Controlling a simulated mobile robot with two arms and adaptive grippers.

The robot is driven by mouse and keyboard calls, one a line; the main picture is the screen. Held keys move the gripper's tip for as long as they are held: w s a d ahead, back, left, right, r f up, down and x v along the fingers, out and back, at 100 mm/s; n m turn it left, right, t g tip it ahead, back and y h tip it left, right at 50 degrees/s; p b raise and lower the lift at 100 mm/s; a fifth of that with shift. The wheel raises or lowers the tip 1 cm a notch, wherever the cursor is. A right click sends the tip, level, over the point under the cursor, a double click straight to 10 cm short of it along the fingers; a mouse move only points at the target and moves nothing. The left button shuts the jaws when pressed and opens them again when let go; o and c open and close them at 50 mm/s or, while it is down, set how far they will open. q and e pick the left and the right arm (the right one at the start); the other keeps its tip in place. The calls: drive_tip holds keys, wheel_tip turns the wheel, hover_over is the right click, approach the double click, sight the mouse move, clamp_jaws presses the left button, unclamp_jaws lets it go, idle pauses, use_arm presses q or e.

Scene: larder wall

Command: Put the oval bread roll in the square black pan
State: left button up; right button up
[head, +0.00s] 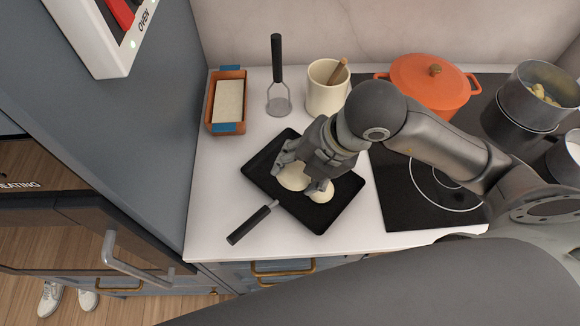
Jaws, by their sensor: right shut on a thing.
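The square black pan (335,208) lies on the white counter, its black handle (250,225) pointing to the lower left. My right gripper (301,172) is over the pan, shut on the pale oval bread roll (293,177). Pale surface shows on both sides of one finger; I cannot tell whether it is all one roll. The gripper hides part of the roll, and whether the roll touches the pan's floor is unclear. My left gripper is not in view.
Behind the pan stand an orange loaf dish (212,112), a masher (277,80) and a cream crock (322,99). An orange lidded pot (425,90) and metal pots (530,105) are on the black hob (395,205) at right. The counter left of the pan is clear.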

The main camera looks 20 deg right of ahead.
drive_tip(key=shift+w+d+f+b, duration=0.1)
drive_tip(key=shift+w+f+b, duration=0.05)
drive_tip(key=shift+f+b, duration=0.35)
drive_tip(key=w+f+p, duration=0.1)
drive_tip(key=w+f, duration=0.3)
drive_tip(key=w, duration=0.1)
drive_tip(key=w+d+f+p, duration=0.1)
drive_tip(key=w, duration=0.2)
drive_tip(key=shift+w+f+p, duration=0.1)
drive_tip(key=shift+f+p, duration=0.2)
drive_tip(key=shift+f, duration=0.1)
drive_tip(key=shift+w+d+f, duration=0.15)
drive_tip(key=shift+w+f, duration=0.25)
drive_tip(key=shift+f, duration=0.1)
wheel_tip(320, 180, down, 3)
drive_tip(key=shift+w+p, duration=0.15)
drive_tip(key=shift+p, duration=0.8)
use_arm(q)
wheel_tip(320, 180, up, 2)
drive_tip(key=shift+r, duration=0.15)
use_arm(e)
drive_tip(key=shift+f, duration=0.2)
drive_tip(key=o, duration=1)
